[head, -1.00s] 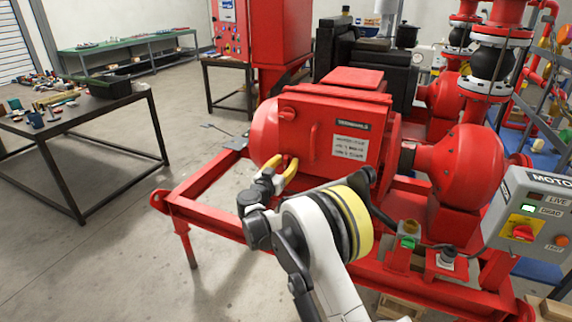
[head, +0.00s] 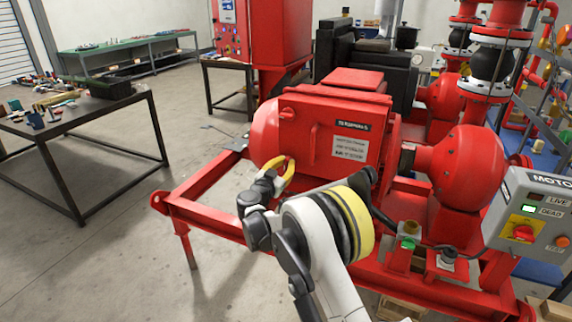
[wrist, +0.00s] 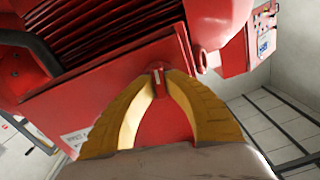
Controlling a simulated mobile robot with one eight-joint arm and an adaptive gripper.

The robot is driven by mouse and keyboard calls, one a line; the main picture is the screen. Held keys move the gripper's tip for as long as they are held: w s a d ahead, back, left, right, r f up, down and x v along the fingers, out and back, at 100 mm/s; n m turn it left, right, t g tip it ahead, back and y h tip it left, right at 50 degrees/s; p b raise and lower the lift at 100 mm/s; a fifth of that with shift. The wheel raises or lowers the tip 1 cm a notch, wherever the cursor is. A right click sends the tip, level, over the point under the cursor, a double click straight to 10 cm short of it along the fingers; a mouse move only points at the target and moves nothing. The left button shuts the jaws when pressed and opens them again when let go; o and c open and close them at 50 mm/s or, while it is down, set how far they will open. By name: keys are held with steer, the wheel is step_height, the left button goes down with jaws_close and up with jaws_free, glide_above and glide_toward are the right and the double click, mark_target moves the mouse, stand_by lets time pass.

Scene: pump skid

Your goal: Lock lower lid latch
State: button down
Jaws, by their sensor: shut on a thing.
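The red motor (head: 265,130) with its boxy lidded housing (head: 335,140) sits on the red skid. An upper knob-like latch (head: 287,113) and a vertical handle (head: 313,143) show on the lid face. The lower lid latch (wrist: 158,84) is a small red tab in the wrist view, between my fingertips. My gripper (head: 288,163) has yellow fingers at the lower left corner of the lid. In the wrist view its fingertips (wrist: 158,72) close around the red tab. The fingers hide most of the latch in the head view.
The skid's red frame (head: 205,180) runs below the motor. A grey control box (head: 535,215) with a red switch stands at the right. A table (head: 85,120) with tools stands at the left, and the floor between is clear.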

steer(key=m, duration=0.4)
steer(key=shift+d, duration=0.1)
steer(key=m, duration=0.4)
steer(key=shift+f+b, duration=0.1)
steer(key=shift+b, duration=0.25)
steer(key=m, duration=0.3)
steer(key=shift+m, duration=0.4)
steer(key=shift+f+m, duration=0.1)
steer(key=shift+m, duration=1.8)
steer(key=c, duration=1.4)
jaws_free()
